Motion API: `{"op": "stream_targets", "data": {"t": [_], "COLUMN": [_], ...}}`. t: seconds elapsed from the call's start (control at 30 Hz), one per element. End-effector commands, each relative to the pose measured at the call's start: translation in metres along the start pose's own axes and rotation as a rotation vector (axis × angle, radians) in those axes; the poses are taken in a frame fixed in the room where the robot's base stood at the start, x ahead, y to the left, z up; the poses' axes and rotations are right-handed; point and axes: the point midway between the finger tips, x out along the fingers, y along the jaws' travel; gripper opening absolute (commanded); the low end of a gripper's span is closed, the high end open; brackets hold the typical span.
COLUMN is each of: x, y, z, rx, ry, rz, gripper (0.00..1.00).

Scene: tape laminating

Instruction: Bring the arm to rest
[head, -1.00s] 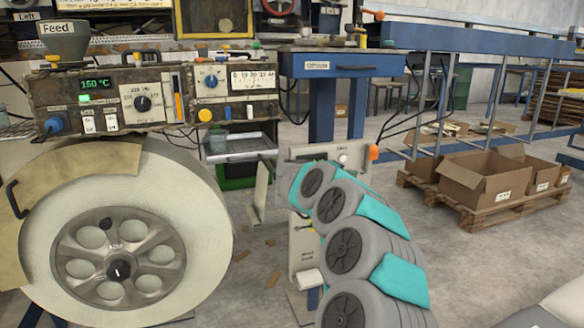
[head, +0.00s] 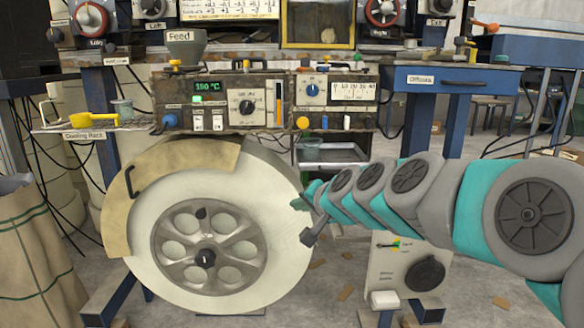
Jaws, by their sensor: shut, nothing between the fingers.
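My arm, grey with teal bands, reaches in from the right edge of the head view towards the large wheel (head: 275,240). My gripper (head: 307,238) shows as a small dark shape at the far end of the arm, beside the wheel's right rim. It looks shut and empty. Its fingers are small and partly hidden, and I cannot tell whether it touches the wheel.
A control panel (head: 226,122) reading 150 °C stands behind the wheel. A cooling rack (head: 98,128) with a yellow scoop (head: 80,121) is at left. A grey box (head: 385,268) stands below my arm. A blue table (head: 440,80) is at right.

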Motion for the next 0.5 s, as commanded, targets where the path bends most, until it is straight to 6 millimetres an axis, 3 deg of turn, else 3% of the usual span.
{"op": "stream_targets", "data": {"t": [0.1, 0.2, 0.37, 0.5], "x": [-0.03, -0.059, -0.119, -0.18], "y": [0.036, 0.075, 0.144, 0.203], "z": [0.067, 0.115, 0.178, 0.22], "rx": [-0.142, -0.238, -0.347, -0.396], "ry": [-0.176, -0.318, -0.532, -0.707], "rz": [0.104, 0.205, 0.383, 0.545], "gripper": [0.0, 0.0, 0.0, 0.0]}}
